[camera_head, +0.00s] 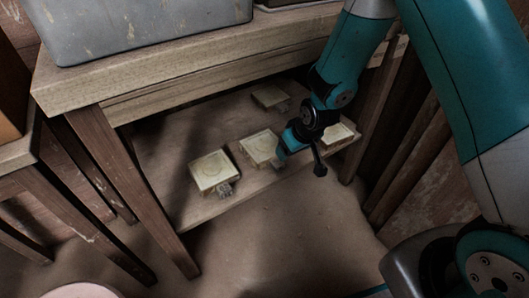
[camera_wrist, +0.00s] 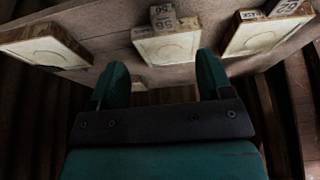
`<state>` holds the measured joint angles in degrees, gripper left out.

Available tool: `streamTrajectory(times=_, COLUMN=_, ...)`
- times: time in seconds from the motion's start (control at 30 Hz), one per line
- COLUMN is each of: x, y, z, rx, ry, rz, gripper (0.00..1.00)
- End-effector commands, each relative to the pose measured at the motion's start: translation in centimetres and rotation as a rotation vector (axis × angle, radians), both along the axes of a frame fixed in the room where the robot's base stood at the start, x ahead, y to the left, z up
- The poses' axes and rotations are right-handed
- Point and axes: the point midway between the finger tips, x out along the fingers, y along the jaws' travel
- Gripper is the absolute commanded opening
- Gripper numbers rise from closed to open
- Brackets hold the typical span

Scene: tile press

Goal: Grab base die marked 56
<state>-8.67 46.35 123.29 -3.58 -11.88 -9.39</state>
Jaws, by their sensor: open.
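In the wrist view, the base die marked 56 (camera_wrist: 167,46) is a pale square block with a faint circle, near the top middle. Its grey tag (camera_wrist: 162,16) reads 56, upside down. My gripper (camera_wrist: 161,62) is open, its two teal fingers on either side of the die's near edge, with nothing held. Whether the fingers touch the die cannot be told. In the head view, my gripper (camera_head: 281,152) is at the right edge of the middle front die (camera_head: 257,147), whose tag is too small to read.
The wrist view shows dies left (camera_wrist: 42,46) and right (camera_wrist: 262,35). The wooden tabletop (camera_head: 180,72) overhangs the shelf, and table legs (camera_head: 135,190) flank it.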

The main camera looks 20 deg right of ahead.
Motion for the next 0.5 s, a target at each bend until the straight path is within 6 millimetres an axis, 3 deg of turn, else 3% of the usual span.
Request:
streamTrajectory(times=0.03, x=0.4, y=0.2, z=-1.8, rx=0.0, ry=0.001, rz=0.0, gripper=0.72)
streamTrajectory(times=0.2, x=1.7, y=0.6, z=-4.9, rx=0.001, ry=0.001, rz=0.0, gripper=0.72)
streamTrajectory(times=0.5, x=2.6, y=1.0, z=-6.7, rx=0.001, ry=-0.001, rz=0.0, gripper=0.72)
